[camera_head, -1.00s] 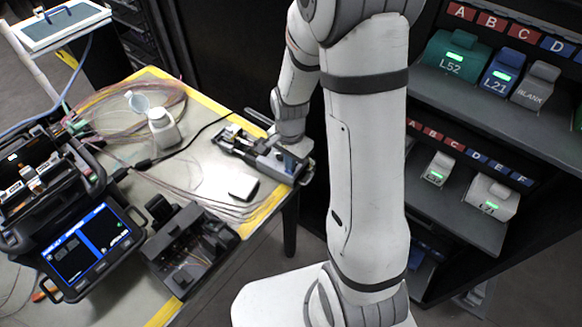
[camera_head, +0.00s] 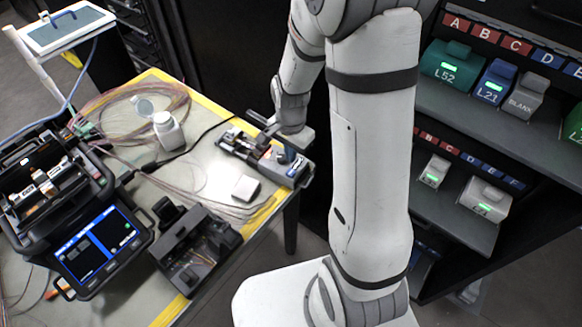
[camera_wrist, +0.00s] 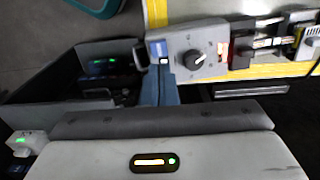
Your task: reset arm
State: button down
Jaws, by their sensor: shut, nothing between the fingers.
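My gripper (camera_head: 289,154) is at the table's right corner, just over or beside the end of a grey bench device (camera_head: 263,155); I cannot tell whether they touch. In the wrist view my gripper's blue-grey fingers (camera_wrist: 158,62) are together and hold nothing. Their tips lie near the left end of the device, which has a dark knob (camera_wrist: 195,60). In the head view my arm hides part of the gripper and the background.
The yellow-edged table (camera_head: 205,178) carries a fusion splicer (camera_head: 95,245) with a lit screen, a white bottle (camera_head: 168,130), a black fixture (camera_head: 195,250) and loose fibres. A shelf rack (camera_head: 460,100) with labelled modules stands at right.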

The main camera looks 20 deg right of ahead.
jog(key=s+r+n+t, duration=0.1)
jog(key=s+r+n, duration=0.4)
jog(key=s+r, duration=0.2)
jog(key=s+r+n+t, duration=0.2)
jog(key=s+r+n, duration=0.3)
jog(key=r, duration=0.7)
jog(key=shift+s+d+r+n, duration=0.3)
jog(key=shift+s+n, duration=0.1)
jog(key=shift+s, duration=0.85)
